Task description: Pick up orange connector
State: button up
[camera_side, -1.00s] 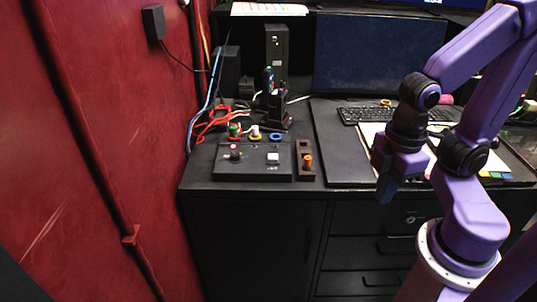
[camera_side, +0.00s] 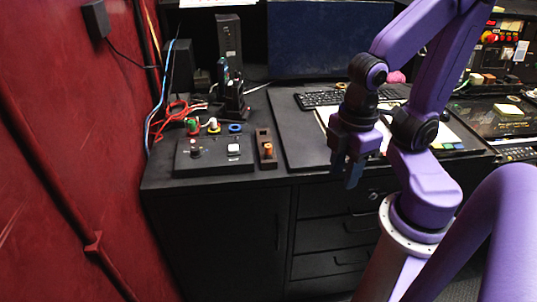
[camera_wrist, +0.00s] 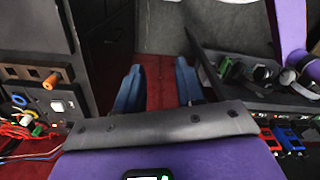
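The orange connector (camera_side: 267,150) is a small upright cylinder at the near end of a narrow dark holder (camera_side: 264,135) on the black desk. In the wrist view the orange connector (camera_wrist: 51,81) shows at the left, well to the side of my fingers. My gripper (camera_side: 346,172) hangs by the desk's front edge, to the right of the connector and apart from it. In the wrist view my gripper (camera_wrist: 158,90) has its two blue fingers spread, with nothing between them.
A black button box (camera_side: 214,165) with a white button stands left of the holder. A green-and-white piece (camera_side: 192,127), a yellow-and-white piece (camera_side: 213,126) and a blue ring (camera_side: 235,128) sit behind it. A keyboard (camera_side: 320,98) lies behind my gripper. The desk between holder and gripper looks clear.

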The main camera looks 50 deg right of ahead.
jog(key=shift+o, duration=0.5)
jog(key=w+r+m+h, duration=0.1)
jog(key=w+r+m, duration=0.3)
jog(key=w+m, duration=1.15)
jog(key=m+h, duration=0.1)
jog(key=m, duration=1.4)
send_over(268, 146)
jog(key=f, duration=0.9)
jog(key=shift+s+a+f, duration=0.25)
jog(key=shift+s+a, duration=0.1)
jog(key=shift+a, duration=0.05)
jog(key=shift+w+d+f, duration=0.15)
jog(key=shift+f, duration=0.5)
jog(key=shift+w+d+f, duration=0.1)
jog(key=shift+f, duration=0.5)
jog(key=shift+w+d+f, duration=0.15)
jog(key=shift+f, duration=0.5)
jog(key=shift+d+f, duration=0.1)
jog(key=shift+f, duration=0.65)
